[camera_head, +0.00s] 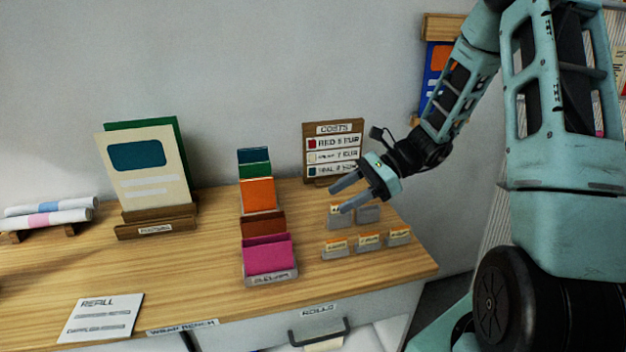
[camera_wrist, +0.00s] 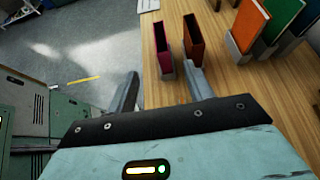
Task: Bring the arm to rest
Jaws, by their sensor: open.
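My gripper (camera_head: 345,197) is at the end of my teal arm, above the right part of the wooden wrap bench (camera_head: 200,270). Its two fingers are spread apart with nothing between them. It hovers near the small grey card holders, in front of the costs board. In the wrist view the gripper (camera_wrist: 160,85) shows its open fingers over the bench edge and the floor. The arm reaches in from the right of the head view.
A row of coloured folders (camera_head: 258,195) stands left of my gripper. The costs board (camera_head: 333,150) stands behind it. Small card holders (camera_head: 368,241) sit below it. A display stand (camera_head: 155,225), paper rolls (camera_head: 45,222) and a refill sheet (camera_head: 100,318) are further left.

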